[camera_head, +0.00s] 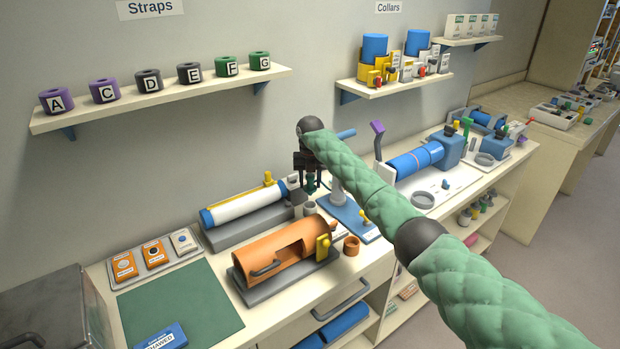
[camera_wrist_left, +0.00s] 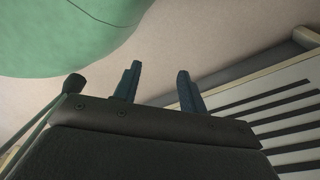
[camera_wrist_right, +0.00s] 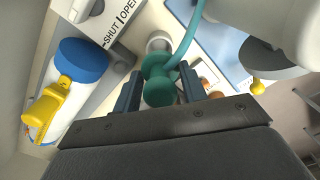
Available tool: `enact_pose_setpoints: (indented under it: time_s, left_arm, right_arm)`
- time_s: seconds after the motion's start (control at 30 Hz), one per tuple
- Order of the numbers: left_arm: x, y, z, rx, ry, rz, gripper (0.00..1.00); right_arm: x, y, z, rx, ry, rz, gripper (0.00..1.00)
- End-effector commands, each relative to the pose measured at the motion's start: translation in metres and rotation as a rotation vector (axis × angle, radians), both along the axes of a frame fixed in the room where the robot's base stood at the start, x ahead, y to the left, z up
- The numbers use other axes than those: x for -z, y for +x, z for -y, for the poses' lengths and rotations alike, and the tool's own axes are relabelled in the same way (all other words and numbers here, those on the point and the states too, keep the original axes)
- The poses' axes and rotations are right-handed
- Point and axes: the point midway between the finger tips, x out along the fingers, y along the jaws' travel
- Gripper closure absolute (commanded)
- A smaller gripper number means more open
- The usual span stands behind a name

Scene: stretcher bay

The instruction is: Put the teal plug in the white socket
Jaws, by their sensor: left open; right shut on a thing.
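My right gripper (camera_head: 310,184) points down over the bench and is shut on the teal plug (camera_wrist_right: 160,78). In the right wrist view the plug sits between the fingers, with a teal hose (camera_wrist_right: 188,40) running up from it. A pale round socket-like part (camera_wrist_right: 158,40) shows just beyond the plug. I cannot tell whether they touch. In the head view the plug is a small teal patch (camera_head: 311,187) below the fingers, above a short grey cylinder (camera_head: 309,208). My left gripper (camera_wrist_left: 158,88) is open and empty in the left wrist view, away from the bench.
A blue plate (camera_head: 345,215) and a blue cylinder (camera_head: 415,160) are to the right.

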Motion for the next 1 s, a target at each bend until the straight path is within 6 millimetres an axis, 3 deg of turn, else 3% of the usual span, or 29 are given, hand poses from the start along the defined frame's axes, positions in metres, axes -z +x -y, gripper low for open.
enact_pose_setpoints:
  time_s: [0.27, 0.73, 1.0]
  left_arm:
    - [-0.001, 0.011, 0.002, 0.000, 0.000, 0.006, 0.58]
    - [-0.010, 0.047, 0.008, -0.002, -0.005, 0.037, 0.58]
    - [-0.011, 0.041, 0.007, 0.000, -0.003, 0.027, 0.58]
  right_arm:
    - [0.024, -0.001, -0.001, -0.001, 0.001, -0.001, 0.81]
    - [0.038, 0.000, 0.000, -0.001, 0.001, 0.000, 0.81]
    - [0.039, 0.000, 0.000, -0.001, 0.000, 0.000, 0.81]
